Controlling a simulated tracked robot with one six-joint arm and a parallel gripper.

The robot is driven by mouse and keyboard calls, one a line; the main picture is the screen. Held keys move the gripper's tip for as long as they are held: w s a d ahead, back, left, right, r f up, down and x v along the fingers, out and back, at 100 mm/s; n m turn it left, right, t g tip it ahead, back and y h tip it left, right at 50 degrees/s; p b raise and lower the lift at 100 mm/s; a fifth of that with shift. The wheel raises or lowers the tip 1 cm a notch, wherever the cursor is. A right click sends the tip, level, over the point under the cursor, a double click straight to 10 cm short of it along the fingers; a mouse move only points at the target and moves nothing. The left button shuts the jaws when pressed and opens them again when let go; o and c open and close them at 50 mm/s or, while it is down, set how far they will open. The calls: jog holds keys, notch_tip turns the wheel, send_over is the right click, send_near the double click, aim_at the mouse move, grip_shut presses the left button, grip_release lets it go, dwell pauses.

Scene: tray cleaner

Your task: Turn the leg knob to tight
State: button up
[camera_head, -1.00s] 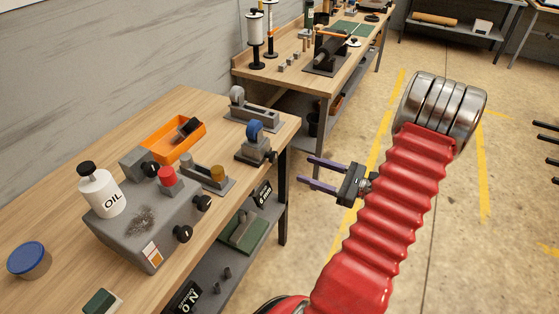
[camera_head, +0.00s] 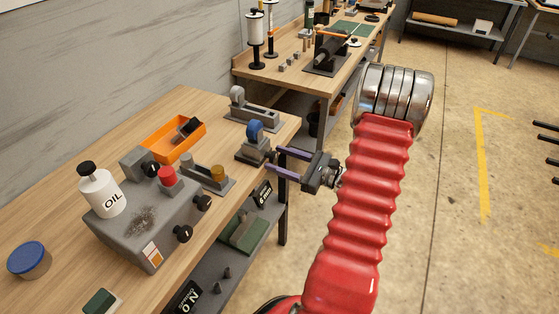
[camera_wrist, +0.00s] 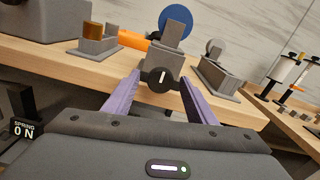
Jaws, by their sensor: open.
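A small grey fixture (camera_head: 254,150) with a blue disc (camera_head: 254,131) stands at the right front edge of the near bench. In the wrist view its black round knob (camera_wrist: 153,80) faces me, with a white mark standing nearly vertical. No label shows whether this is the leg knob. My gripper (camera_head: 272,159) is open, its two purple fingers pointing at the fixture. In the wrist view the knob lies between the fingertips (camera_wrist: 160,75), with gaps at the sides; I cannot tell whether they touch it.
A grey box (camera_head: 135,225) with other black knobs (camera_head: 183,233) stands left on the bench, beside an oil bottle (camera_head: 101,192) and orange tray (camera_head: 180,139). A grey holder with an orange-brown cylinder (camera_head: 217,173) and another grey fixture (camera_head: 250,115) stand nearby. Open floor lies right.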

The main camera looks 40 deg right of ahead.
jog(key=c, duration=1)
jog(key=shift+a, duration=0.2)
jog(key=shift+c, duration=0.2)
jog(key=shift+d, duration=0.1)
